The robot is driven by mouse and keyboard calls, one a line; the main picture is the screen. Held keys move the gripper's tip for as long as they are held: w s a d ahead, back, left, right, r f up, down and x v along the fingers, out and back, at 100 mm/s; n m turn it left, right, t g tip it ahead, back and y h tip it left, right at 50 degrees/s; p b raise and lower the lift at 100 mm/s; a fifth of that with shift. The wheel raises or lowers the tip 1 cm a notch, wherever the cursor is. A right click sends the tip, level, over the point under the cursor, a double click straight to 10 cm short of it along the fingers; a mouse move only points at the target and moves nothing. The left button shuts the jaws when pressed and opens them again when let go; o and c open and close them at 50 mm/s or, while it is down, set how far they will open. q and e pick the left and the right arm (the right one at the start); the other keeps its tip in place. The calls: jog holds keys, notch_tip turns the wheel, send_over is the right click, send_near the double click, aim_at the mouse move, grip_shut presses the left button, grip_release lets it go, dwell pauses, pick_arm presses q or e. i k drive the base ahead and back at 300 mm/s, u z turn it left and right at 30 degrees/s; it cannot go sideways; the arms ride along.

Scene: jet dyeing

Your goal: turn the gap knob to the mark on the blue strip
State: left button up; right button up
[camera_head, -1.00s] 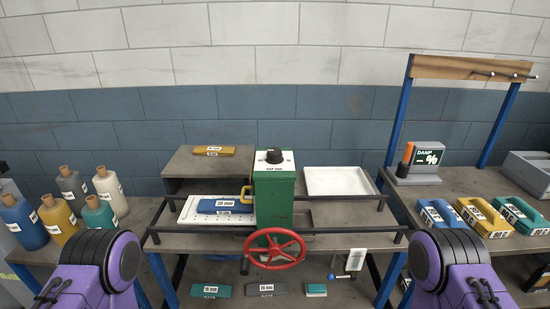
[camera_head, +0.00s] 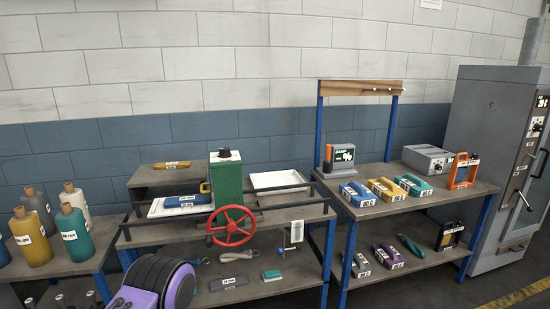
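The black gap knob (camera_head: 224,153) sits on the white top plate of the green machine housing (camera_head: 228,180). The mark on its dial is too small to read. The blue strip (camera_head: 187,201) lies on a white perforated plate to the left of the housing, with a white label whose text I cannot read here. A red handwheel (camera_head: 231,226) is on the housing's front. Part of a purple and black arm of mine shows at the bottom left. Neither gripper is in view.
A yellow strip (camera_head: 171,165) lies on the back shelf and an empty white tray (camera_head: 279,182) is right of the housing. Bottles stand at left. A second bench (camera_head: 404,206) holds coloured blocks and a damp meter (camera_head: 339,158). A grey cabinet (camera_head: 494,150) stands at far right.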

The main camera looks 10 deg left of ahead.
aim_at(225, 152)
jog(key=z, duration=0.6)
jog(key=i, duration=1.1)
jog(key=u, duration=0.65)
